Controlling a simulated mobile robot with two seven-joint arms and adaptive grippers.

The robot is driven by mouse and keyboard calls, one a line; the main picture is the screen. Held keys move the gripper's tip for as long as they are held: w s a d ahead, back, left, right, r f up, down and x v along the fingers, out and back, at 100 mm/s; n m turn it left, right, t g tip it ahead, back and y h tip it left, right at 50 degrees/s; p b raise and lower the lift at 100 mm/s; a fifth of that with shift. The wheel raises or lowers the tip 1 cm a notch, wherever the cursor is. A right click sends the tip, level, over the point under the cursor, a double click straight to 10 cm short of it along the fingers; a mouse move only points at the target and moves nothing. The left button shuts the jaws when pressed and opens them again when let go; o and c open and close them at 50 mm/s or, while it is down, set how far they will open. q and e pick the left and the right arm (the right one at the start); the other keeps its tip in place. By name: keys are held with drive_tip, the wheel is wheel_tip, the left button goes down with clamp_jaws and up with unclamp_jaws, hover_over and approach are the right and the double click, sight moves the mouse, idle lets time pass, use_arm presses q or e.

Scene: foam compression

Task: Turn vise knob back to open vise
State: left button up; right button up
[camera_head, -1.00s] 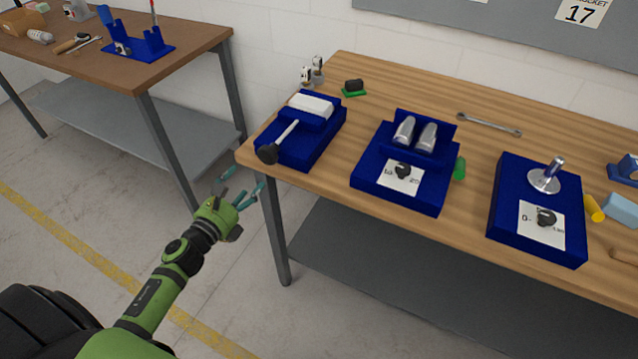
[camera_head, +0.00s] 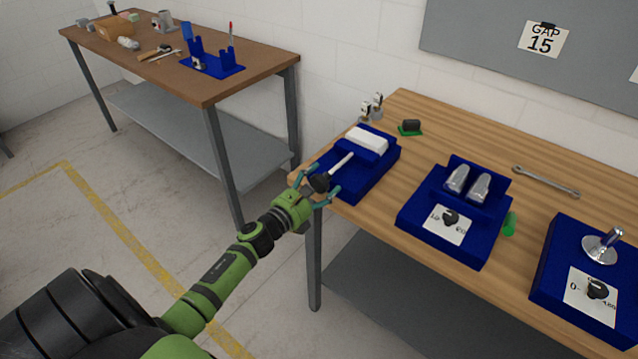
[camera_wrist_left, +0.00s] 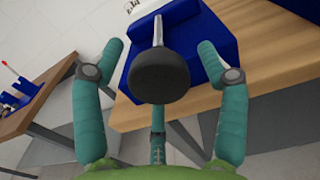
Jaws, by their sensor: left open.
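The blue vise (camera_head: 369,174) sits at the left end of the wooden table, with a white foam block (camera_head: 367,139) in it. Its black knob (camera_head: 320,181) on a pale metal screw (camera_head: 342,163) sticks out past the table's front edge. My left gripper (camera_head: 318,190) is open at the knob, with its teal fingers on either side of it. In the left wrist view the knob (camera_wrist_left: 159,77) lies between the spread fingers, with gaps on both sides. Contact at the third finger below the knob cannot be told. My right gripper is not in view.
A blue fixture with two metal cylinders (camera_head: 468,184) and a dial (camera_head: 450,217) stands right of the vise. Another blue fixture with a metal disc (camera_head: 603,247) is farther right. A wrench (camera_head: 546,181) lies behind them. A brown table (camera_head: 150,66) stands back left.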

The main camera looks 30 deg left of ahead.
use_arm(q)
drive_tip(key=c, duration=1.2)
drive_tip(key=shift+o, duration=0.2)
drive_tip(key=shift+s, duration=0.1)
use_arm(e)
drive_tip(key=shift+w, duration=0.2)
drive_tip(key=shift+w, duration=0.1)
use_arm(q)
drive_tip(key=shift+f+n, duration=0.1)
drive_tip(key=shift+n, duration=0.2)
